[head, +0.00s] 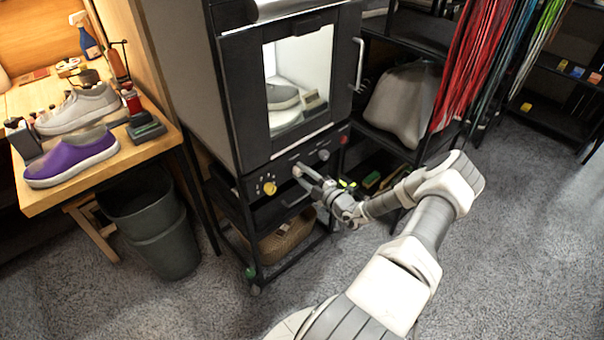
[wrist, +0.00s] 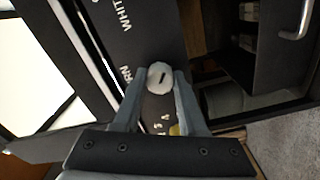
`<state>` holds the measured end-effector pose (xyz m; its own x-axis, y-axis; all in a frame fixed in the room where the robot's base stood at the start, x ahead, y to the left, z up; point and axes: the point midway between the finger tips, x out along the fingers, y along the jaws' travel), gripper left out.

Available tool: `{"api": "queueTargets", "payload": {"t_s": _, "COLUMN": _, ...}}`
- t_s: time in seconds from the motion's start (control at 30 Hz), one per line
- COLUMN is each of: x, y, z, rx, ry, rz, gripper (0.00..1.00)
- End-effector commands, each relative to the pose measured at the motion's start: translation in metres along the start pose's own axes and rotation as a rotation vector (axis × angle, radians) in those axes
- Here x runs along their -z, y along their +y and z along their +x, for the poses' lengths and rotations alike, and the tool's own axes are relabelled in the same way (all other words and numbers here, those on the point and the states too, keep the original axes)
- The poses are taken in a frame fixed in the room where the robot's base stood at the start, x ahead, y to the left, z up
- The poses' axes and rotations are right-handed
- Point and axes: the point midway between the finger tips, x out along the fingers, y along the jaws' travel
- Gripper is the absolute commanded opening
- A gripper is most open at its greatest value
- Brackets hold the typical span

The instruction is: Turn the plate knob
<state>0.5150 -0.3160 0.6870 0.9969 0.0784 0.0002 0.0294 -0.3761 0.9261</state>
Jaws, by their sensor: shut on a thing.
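The plate knob (wrist: 159,76) is a small round pale knob with a dark pointer line. It sits on the dark front panel (head: 257,178) of the black cabinet, beside partly hidden white lettering ending in "RN". My gripper (wrist: 159,88) has one finger on each side of the knob and is shut on it. In the head view my gripper (head: 304,177) reaches the panel below the glass door, and its fingers largely cover the knob. Through the door window a pale shoe (head: 283,94) shows inside the lit cabinet.
A wooden bench (head: 120,160) with shoes stands left, above a grey bin (head: 165,245). Carpet (head: 480,270) at right is clear.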

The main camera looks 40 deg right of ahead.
Motion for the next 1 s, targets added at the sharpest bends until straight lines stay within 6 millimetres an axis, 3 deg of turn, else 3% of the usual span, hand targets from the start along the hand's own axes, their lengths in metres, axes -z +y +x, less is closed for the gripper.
{"api": "queueTargets", "payload": {"t_s": 0.6, "x": 0.0, "y": -0.0009, "z": -0.0006, "rx": 0.001, "ry": 0.0, "rz": 0.579, "gripper": 0.0}}
{"api": "queueTargets", "payload": {"t_s": 1.0, "x": -0.0002, "y": -0.0012, "z": -0.0009, "rx": 0.002, "ry": -0.002, "rz": 0.841, "gripper": 0.0}}
